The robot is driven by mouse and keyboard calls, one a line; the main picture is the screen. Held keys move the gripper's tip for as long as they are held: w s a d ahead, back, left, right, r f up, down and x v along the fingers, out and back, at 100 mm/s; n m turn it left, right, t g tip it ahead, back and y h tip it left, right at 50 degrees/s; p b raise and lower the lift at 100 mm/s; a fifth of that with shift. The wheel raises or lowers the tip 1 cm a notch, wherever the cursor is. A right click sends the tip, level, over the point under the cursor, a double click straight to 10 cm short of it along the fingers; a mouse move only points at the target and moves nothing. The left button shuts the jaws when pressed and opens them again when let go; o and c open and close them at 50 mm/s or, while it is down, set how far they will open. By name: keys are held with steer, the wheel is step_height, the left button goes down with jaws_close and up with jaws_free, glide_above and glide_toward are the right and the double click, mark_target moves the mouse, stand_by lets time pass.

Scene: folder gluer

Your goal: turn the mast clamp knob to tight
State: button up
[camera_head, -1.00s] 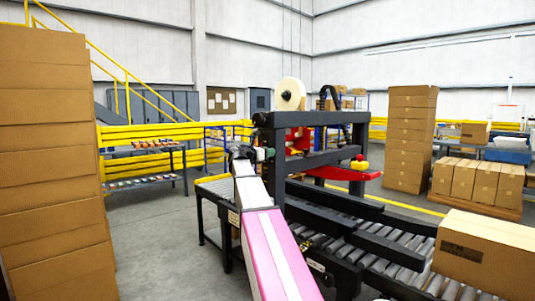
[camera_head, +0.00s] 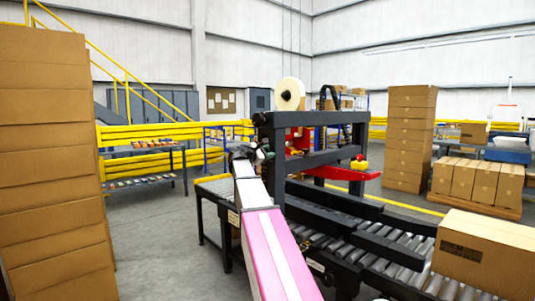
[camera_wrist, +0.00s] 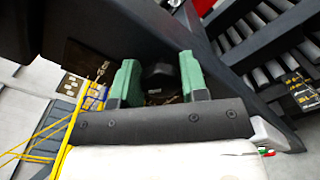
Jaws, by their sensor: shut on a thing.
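The mast clamp knob (camera_wrist: 158,76) is a dark, rounded piece between the two green fingers in the wrist view. My gripper (camera_wrist: 158,84) is shut on it, one finger at each side. The knob's lower part is in shadow, and I see no marking that tells how tight it is. In the head view my gripper (camera_head: 262,152) is at the near black mast (camera_head: 278,165) of the case-sealing machine. There the knob is too small and too covered by my gripper to make out.
The machine's black crossbeam (camera_head: 325,158) and roller conveyor (camera_head: 400,270) lie to the right of my arm. A carton (camera_head: 490,262) sits on the rollers. A tall carton stack (camera_head: 50,160) stands at the left. Grey floor (camera_head: 165,240) is open between stack and machine.

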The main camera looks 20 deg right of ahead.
steer(key=m, duration=0.5)
steer(key=shift+s+f+m, duration=0.1)
steer(key=shift+m, duration=0.2)
steer(key=shift+f+m, duration=0.1)
steer(key=shift+m, duration=2)
steer(key=o, duration=0.9)
steer(key=v, duration=1.1)
